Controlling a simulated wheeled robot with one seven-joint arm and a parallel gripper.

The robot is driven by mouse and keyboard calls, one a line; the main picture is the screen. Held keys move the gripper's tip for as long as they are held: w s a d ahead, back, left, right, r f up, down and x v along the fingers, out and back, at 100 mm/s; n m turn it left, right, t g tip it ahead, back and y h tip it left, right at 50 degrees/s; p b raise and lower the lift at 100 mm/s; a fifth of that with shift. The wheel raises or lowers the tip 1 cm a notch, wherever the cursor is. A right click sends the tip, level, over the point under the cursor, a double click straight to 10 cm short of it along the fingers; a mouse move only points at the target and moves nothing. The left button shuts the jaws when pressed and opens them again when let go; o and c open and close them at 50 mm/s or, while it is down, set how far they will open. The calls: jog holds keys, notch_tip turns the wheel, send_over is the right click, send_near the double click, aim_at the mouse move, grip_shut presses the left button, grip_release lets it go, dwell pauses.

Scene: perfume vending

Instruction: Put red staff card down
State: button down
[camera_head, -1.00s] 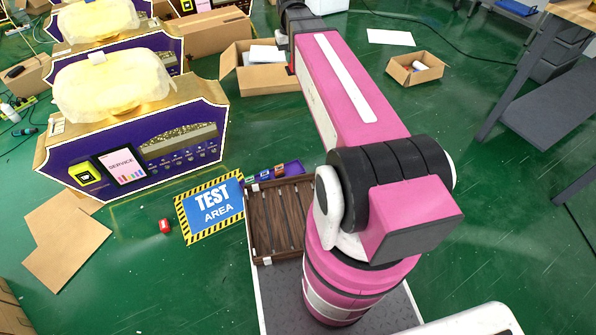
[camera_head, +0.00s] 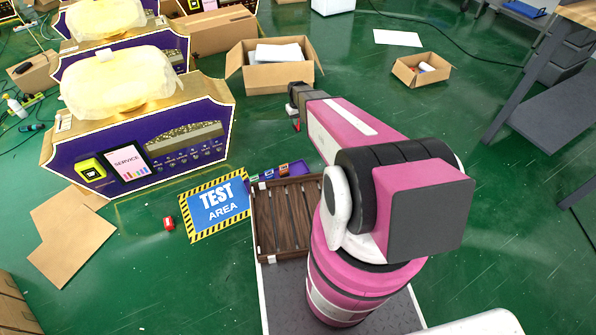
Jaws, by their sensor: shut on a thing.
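My gripper (camera_head: 293,110) is at the far end of my pink arm, in the upper middle of the head view. It is small and partly hidden by its own wrist. A small red piece, the red staff card (camera_head: 297,125), shows at its tip, held above the floor. A purple tray (camera_head: 301,166) with several small coloured items lies at the back edge of the brown wooden rack (camera_head: 283,222), below the gripper in the picture.
A purple and gold vending machine (camera_head: 190,150) stands at left with a service screen. A TEST AREA mat (camera_head: 216,204) and a small red object (camera_head: 168,223) lie on the green floor. An open cardboard box (camera_head: 268,80) stands behind the gripper; another box (camera_head: 421,70) is further right.

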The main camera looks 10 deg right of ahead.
jog(key=shift+n, duration=0.5)
jog(key=s+f, duration=0.1)
jog(key=f, duration=0.8)
jog(key=s+f, duration=0.1)
jog(key=f, duration=0.9)
jog(key=s+f, duration=0.1)
jog(key=f, duration=0.8)
jog(key=shift+f, duration=0.4)
jog(key=shift+f, duration=0.1)
jog(key=c, duration=1.2)
grip_release()
jog(key=shift+c, duration=0.2)
notch_tip(320, 180, up, 12)
jog(key=s+r+m, duration=0.1)
jog(key=s+r, duration=0.6)
jog(key=r, duration=0.5)
jog(key=s+r+m, duration=0.1)
jog(key=s+r, duration=0.6)
jog(key=r, duration=0.6)
jog(key=s+r+m, duration=0.1)
jog(key=s+r, duration=0.6)
jog(key=r, duration=0.6)
jog(key=shift+m, duration=0.3)
